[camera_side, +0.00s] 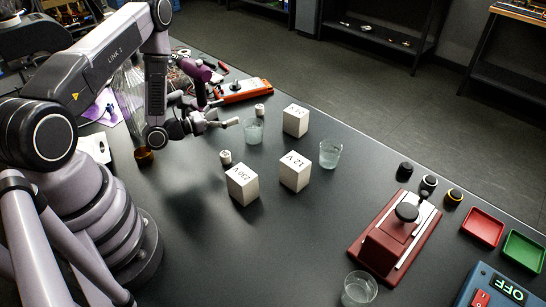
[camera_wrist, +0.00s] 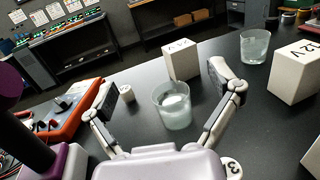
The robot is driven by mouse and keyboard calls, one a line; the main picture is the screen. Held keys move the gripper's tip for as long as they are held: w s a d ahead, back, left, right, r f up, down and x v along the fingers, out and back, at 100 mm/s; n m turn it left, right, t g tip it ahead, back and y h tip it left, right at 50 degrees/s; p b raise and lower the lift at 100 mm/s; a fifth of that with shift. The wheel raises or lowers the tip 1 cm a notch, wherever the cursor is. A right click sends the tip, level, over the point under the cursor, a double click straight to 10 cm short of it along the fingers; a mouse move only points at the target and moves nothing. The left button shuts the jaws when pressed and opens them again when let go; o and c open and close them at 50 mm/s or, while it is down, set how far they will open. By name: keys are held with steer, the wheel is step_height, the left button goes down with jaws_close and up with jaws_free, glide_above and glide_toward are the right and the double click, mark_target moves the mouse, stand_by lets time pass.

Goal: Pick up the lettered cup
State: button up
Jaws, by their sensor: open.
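A clear glass cup (camera_side: 253,131) stands upright on the table just in front of my gripper (camera_side: 226,113). In the wrist view this cup (camera_wrist: 172,108) appears between the two spread fingers of my gripper (camera_wrist: 163,82), and something whitish shows inside it. The fingers are open and not seen to touch it. A second glass cup (camera_side: 330,153) stands farther right, also in the wrist view (camera_wrist: 254,47). A third glass cup (camera_side: 359,289) stands at the front, by the red press. I cannot make out a letter on any cup.
White voltage blocks (camera_side: 295,121), (camera_side: 295,171), (camera_side: 242,184) stand near the cups, with small white cylinders (camera_side: 225,157), (camera_side: 260,109) close by. An orange device (camera_side: 242,91) lies behind. A red press (camera_side: 395,238) and trays (camera_side: 483,227) are right. The middle front is clear.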

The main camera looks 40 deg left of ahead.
mark_target(245, 130)
step_height(245, 130, down, 8)
steer(key=shift+s+a+f, duration=0.1)
steer(key=shift+s+a, duration=0.05)
steer(key=shift+f+x, duration=0.2)
steer(key=shift+x, duration=3.6)
steer(key=c, duration=1.3)
steer(key=shift+r, duration=0.1)
